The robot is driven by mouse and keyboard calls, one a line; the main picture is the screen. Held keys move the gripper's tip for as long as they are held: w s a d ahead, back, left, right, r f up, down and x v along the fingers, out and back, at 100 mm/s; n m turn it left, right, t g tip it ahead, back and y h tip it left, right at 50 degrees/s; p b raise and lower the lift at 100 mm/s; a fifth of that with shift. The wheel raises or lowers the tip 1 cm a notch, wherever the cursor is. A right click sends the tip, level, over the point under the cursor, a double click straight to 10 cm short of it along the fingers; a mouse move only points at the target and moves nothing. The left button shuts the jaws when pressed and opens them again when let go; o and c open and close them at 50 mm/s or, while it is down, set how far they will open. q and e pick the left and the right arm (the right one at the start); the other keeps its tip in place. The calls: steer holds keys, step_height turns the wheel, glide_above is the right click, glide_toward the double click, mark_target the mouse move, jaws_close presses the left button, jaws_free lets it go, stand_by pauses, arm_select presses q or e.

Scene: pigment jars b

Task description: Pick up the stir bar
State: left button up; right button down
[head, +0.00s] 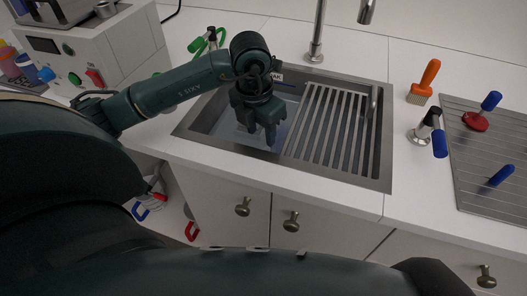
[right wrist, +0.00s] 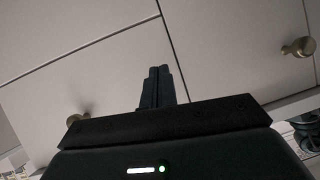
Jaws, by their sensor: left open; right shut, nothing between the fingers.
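I cannot make out the stir bar in either view. My left gripper (head: 261,136) points down over the left part of the sink (head: 381,165), its fingers apart. It hides part of the basin below it, and I see nothing held between the fingers. My right gripper (right wrist: 159,72) shows in the right wrist view with its fingers together and empty, in front of the white cabinet fronts. It does not show in the head view.
A slatted rack (head: 329,124) covers the sink's right part; the faucet (head: 316,48) stands behind. An orange-handled brush (head: 428,76) and a blue-handled item (head: 439,144) stand right of the sink, beside a grooved board (head: 485,143). A white machine (head: 106,50) stands at left.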

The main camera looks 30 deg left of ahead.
arm_select(q)
steer(key=f, duration=0.6)
steer(key=shift+w+f, duration=0.3)
jaws_close()
